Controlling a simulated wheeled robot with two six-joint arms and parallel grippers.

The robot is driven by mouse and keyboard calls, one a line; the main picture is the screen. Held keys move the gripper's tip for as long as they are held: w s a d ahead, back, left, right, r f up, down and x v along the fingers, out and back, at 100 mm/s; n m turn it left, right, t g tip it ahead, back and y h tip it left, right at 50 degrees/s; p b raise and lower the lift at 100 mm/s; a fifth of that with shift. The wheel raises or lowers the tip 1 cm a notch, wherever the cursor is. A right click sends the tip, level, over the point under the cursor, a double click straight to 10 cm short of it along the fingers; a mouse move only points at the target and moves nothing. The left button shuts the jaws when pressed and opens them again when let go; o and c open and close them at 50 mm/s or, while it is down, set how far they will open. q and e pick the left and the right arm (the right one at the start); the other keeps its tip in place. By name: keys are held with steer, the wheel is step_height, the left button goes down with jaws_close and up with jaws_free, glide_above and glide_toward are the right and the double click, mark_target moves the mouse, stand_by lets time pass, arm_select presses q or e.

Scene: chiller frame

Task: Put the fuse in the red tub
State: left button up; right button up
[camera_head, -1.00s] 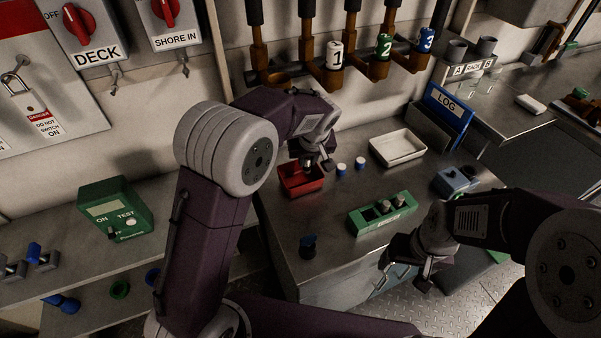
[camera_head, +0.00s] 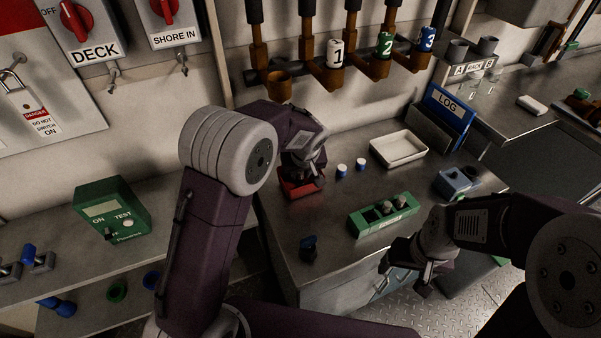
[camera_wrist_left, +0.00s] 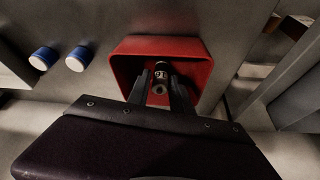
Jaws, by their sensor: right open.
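The red tub (camera_head: 289,189) stands on the metal bench, partly hidden by my left gripper (camera_head: 304,176). In the left wrist view the tub (camera_wrist_left: 160,46) lies below the fingers. A dark fuse (camera_wrist_left: 161,72) with a pale printed label and a metal end is between the fingertips of my left gripper (camera_wrist_left: 160,86). The fingers look shut on it, inside the outline of the tub. Whether the fuse touches the tub floor is hidden. My right gripper (camera_head: 404,277) is open and empty, off the bench's front right edge.
Two small blue-and-white caps (camera_head: 342,170) stand right of the tub. A green holder (camera_head: 382,218) with grey cylinders, a white tray (camera_head: 398,148), a blue block (camera_head: 453,182) and a small dark blue item (camera_head: 308,247) are also on the bench. Pipes (camera_head: 335,75) hang behind.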

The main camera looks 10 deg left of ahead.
arm_select(q)
steer(key=shift+o, duration=0.5)
steer(key=shift+r, duration=0.15)
steer(key=shift+r+p, duration=0.3)
steer(key=shift+r, duration=0.05)
steer(key=p+v, duration=0.1)
steer(key=v, duration=1)
steer(key=shift+r, duration=0.15)
steer(key=shift+s+p, duration=0.25)
steer(key=shift+p, duration=0.05)
